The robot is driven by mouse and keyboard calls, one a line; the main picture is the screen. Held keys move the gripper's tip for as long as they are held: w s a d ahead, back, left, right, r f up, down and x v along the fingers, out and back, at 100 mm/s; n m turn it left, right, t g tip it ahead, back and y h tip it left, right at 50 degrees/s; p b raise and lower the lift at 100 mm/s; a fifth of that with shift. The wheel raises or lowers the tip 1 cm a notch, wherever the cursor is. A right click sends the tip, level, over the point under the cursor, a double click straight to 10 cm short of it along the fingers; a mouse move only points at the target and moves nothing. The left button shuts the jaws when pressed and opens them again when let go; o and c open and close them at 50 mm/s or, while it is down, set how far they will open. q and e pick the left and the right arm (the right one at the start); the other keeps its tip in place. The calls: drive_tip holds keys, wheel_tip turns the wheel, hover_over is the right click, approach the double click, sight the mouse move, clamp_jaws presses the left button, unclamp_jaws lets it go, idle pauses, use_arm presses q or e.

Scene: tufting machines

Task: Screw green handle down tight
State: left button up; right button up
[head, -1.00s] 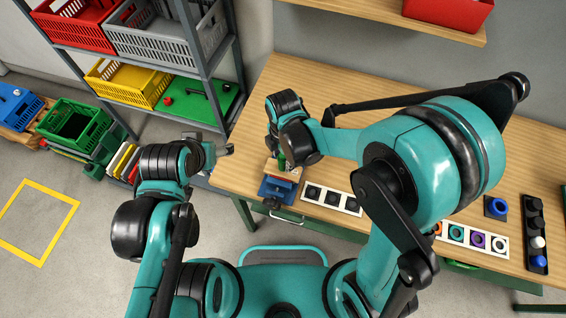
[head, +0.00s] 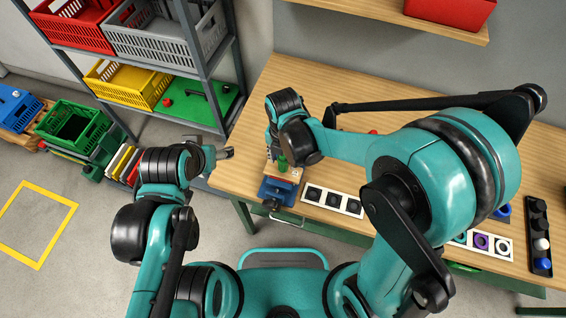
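The green handle (head: 283,161) stands upright on a light wooden block (head: 290,174) at the near left edge of the table. The block sits on a blue fixture (head: 277,190). My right gripper (head: 279,151) points down over the handle, and its wrist hides most of the fingers and the handle's top. I cannot tell whether the fingers are closed on the handle. My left gripper (head: 226,153) hangs off the table's left side, away from the handle, with its fingertips small and no object seen in it.
A white strip with black sockets (head: 332,199) lies right of the fixture. A strip with coloured rings (head: 482,242) and a black tray (head: 538,238) are farther right. A metal shelf with crates (head: 165,35) stands left of the table. The table's back left is clear.

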drive_tip(key=c, duration=0.7)
drive_tip(key=m+b, duration=0.1)
drive_tip(key=m, duration=0.3)
drive_tip(key=shift+f+m, duration=0.15)
drive_tip(key=shift+m, duration=0.25)
drive_tip(key=shift+c, duration=0.2)
drive_tip(key=m, duration=0.4)
drive_tip(key=shift+m+b, duration=0.3)
drive_tip(key=shift+m, duration=0.1)
drive_tip(key=m, duration=0.7)
drive_tip(key=shift+m+b, duration=0.3)
drive_tip(key=shift+b, duration=0.05)
drive_tip(key=o, duration=0.9)
drive_tip(key=shift+o, duration=0.2)
